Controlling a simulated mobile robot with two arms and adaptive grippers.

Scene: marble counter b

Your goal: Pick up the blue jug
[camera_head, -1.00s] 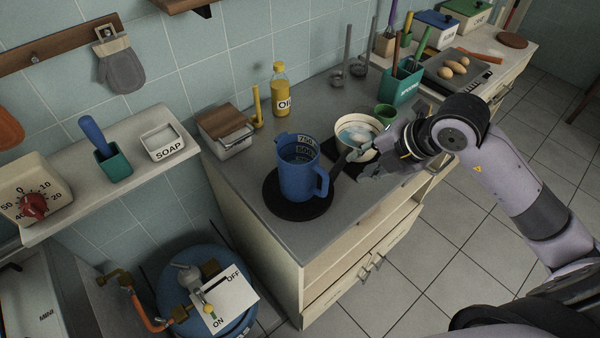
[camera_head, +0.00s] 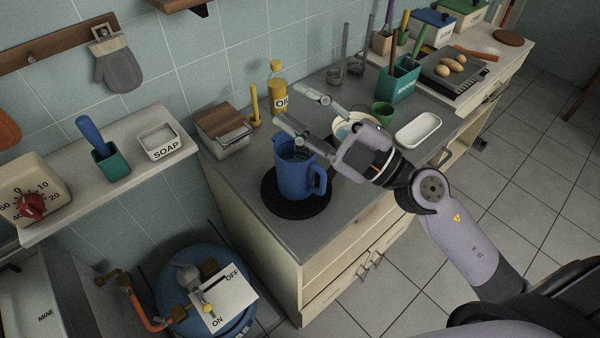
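The blue jug (camera_head: 294,182) stands upright on a round black pan-like base (camera_head: 284,211) near the counter's left end. Its handle points right, and its rim is partly covered by my gripper. My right gripper (camera_head: 289,106) reaches in from the right, its two fingers spread wide and pointing left. The nearer finger passes over the jug's top and the farther finger is behind it. Nothing is held between them. Whether the nearer finger touches the jug I cannot tell. My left gripper is not in view.
A yellow oil bottle (camera_head: 277,92) and a wood-lidded box (camera_head: 224,130) stand behind the jug. The counter's front-left strip is clear.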

